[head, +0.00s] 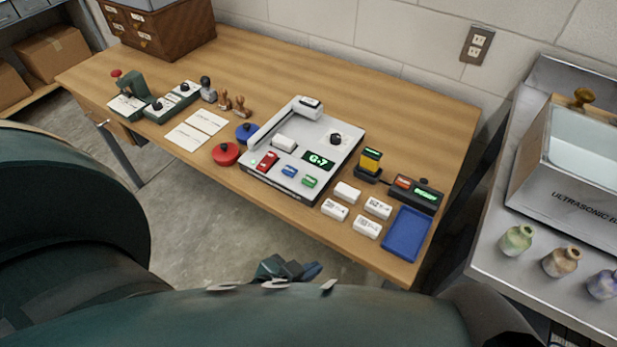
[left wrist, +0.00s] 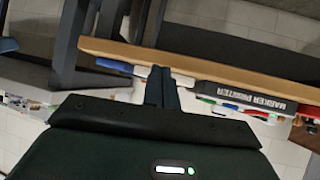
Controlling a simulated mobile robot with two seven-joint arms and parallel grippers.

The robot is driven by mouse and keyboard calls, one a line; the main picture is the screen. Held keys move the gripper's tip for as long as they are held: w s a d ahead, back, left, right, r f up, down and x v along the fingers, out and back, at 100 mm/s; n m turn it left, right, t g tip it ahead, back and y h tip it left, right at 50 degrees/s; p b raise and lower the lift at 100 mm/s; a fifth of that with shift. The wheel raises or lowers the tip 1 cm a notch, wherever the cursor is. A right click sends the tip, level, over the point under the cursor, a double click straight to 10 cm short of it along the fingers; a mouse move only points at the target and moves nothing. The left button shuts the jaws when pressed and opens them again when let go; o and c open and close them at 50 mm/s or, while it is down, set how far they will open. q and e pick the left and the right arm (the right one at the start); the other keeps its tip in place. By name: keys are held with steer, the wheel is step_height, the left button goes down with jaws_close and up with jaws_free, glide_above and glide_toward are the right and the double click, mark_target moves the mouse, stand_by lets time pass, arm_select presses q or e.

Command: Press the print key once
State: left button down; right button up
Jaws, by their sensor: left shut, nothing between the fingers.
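The marker printer (head: 318,135) is a pale grey machine on the wooden table, with a black knob and a green-lit display (head: 319,159) reading about "G-7". Red (head: 267,161), blue (head: 289,171) and green (head: 309,182) keys sit along its front; I cannot read which is the print key. In the left wrist view the printer's dark front (left wrist: 245,101) shows its name upside down. My left gripper (head: 288,268) is shut and empty, low in front of the table and apart from the printer. Its fingers also show in the left wrist view (left wrist: 161,88). My right gripper is not in view.
Red (head: 226,154) and blue (head: 247,132) round pads lie left of the printer. White blocks (head: 367,226), a blue tray (head: 406,234) and a small device with a green display (head: 416,194) lie to its right. A steel bench with bottles (head: 517,239) stands further right.

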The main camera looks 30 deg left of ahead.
arm_select(q)
steer(key=shift+w, duration=0.1)
stand_by(0.7)
steer(key=w+d+r+m+g+h+p, duration=0.1)
steer(key=w+d+r+m+h+p, duration=0.25)
steer(key=w+r+m, duration=0.55)
steer(key=w+a+r+m+y, duration=0.1)
steer(key=w+a+r, duration=0.2)
steer(key=a, duration=0.4)
steer(key=w+a+r+m+g+y+p, duration=0.1)
steer(key=w+a+r, duration=0.2)
steer(key=w+a, duration=0.2)
steer(key=a, duration=0.2)
steer(key=shift+w+a+m+g, duration=0.3)
steer(key=shift+w+m, duration=0.05)
steer(key=shift+m, duration=0.05)
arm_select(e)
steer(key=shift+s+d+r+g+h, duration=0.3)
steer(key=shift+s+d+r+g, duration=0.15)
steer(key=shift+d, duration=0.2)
arm_select(q)
steer(key=shift+y, duration=0.25)
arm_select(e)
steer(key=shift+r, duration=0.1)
